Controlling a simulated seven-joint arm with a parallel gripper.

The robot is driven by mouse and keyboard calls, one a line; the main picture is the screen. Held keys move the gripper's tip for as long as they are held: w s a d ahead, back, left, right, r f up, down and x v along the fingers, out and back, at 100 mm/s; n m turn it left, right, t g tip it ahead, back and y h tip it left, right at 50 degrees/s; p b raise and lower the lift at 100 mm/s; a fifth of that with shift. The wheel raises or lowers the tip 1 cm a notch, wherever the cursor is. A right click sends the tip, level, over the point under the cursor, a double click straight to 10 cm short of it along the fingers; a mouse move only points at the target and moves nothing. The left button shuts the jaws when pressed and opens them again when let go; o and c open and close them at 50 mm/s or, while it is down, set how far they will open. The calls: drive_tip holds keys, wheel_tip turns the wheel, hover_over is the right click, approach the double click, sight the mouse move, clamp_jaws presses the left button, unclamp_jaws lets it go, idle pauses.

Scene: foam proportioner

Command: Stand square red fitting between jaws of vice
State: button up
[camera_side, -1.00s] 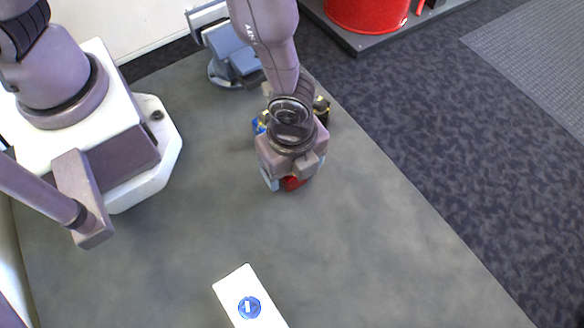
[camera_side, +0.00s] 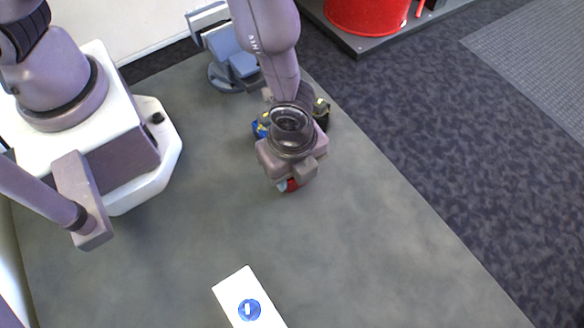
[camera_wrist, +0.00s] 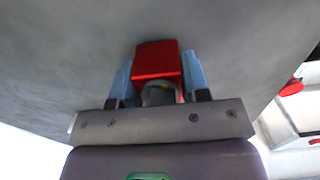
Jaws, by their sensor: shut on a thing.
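The square red fitting (camera_wrist: 157,62) is between the two light-blue fingers of my gripper (camera_wrist: 159,78) in the wrist view. In the side view only a small red part of the fitting (camera_side: 291,185) shows below my gripper (camera_side: 286,186), above the grey table. My gripper is shut on it; the wrist hides most of it. The blue-grey vice (camera_side: 238,62) stands at the table's far edge, behind and left of my gripper. My arm partly covers its right side, and I cannot make out the gap between its jaws.
Blue and dark yellow-marked items (camera_side: 320,112) lie just behind my gripper, partly hidden. A white block with a blue disc (camera_side: 249,300) lies at the front. The table's (camera_side: 370,235) middle and right are clear. A red drum (camera_side: 368,12) stands beyond the table.

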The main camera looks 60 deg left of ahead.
wheel_tip(320, 180, up, 9)
drive_tip(key=shift+w+a+r, duration=0.1)
drive_tip(key=shift+w+a, duration=0.05)
drive_tip(key=w+a+r+n, duration=0.2)
drive_tip(key=a, duration=0.7)
drive_tip(key=w+a+r+n, duration=0.2)
drive_tip(key=w+a, duration=0.1)
drive_tip(key=a, duration=0.6)
drive_tip(key=w+a+r+n, duration=0.2)
drive_tip(key=a, duration=0.6)
drive_tip(key=shift+w+a+r, duration=0.15)
drive_tip(key=shift+w+a, duration=0.25)
drive_tip(key=m, duration=0.2)
approach(216, 16)
drive_tip(key=d, duration=0.2)
drive_tip(key=shift+s+d+f+m, duration=0.15)
drive_tip(key=shift+f+m, duration=0.4)
drive_tip(key=shift+f, duration=0.8)
drive_tip(key=shift+s+f+m, duration=0.15)
drive_tip(key=shift+f+m, duration=0.45)
drive_tip(key=shift+f, duration=0.7)
drive_tip(key=shift+s+d+f+m, duration=0.15)
drive_tip(key=shift+f+m, duration=0.4)
drive_tip(key=shift+f, duration=0.8)
drive_tip(key=shift+a, duration=0.1)
